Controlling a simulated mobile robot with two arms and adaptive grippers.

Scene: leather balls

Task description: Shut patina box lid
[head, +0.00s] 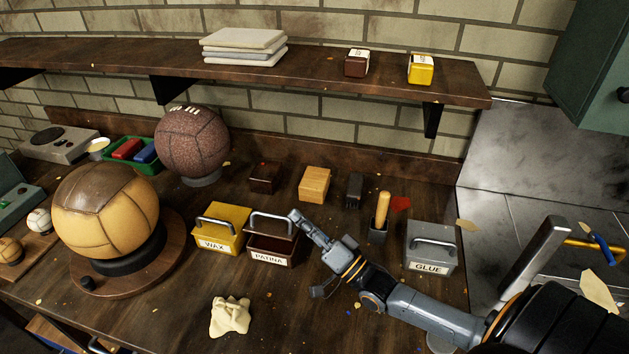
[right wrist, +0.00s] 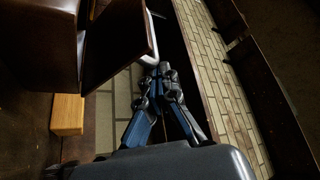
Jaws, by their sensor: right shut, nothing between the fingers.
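The patina box (head: 272,259) is dark red-brown with a white label, standing on the bench beside the yellow wax box. Its lid (head: 267,229) carries a metal handle and looks partly raised, with a dark gap above the label. In the right wrist view the lid (right wrist: 122,42) is a panel angled away from the box body (right wrist: 38,45). My right gripper (head: 294,214) is shut and empty, its tips close to the right end of the handle. The tips also show in the right wrist view (right wrist: 163,70); whether they touch the lid is unclear. My left gripper is out of view.
The wax box (head: 222,241) stands close on the left, and the grey glue box (head: 431,262) stands on the right. A wooden block (head: 314,184) and brushes are behind. A crumpled cloth (head: 230,317) lies in front. A shelf (head: 330,78) hangs above.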

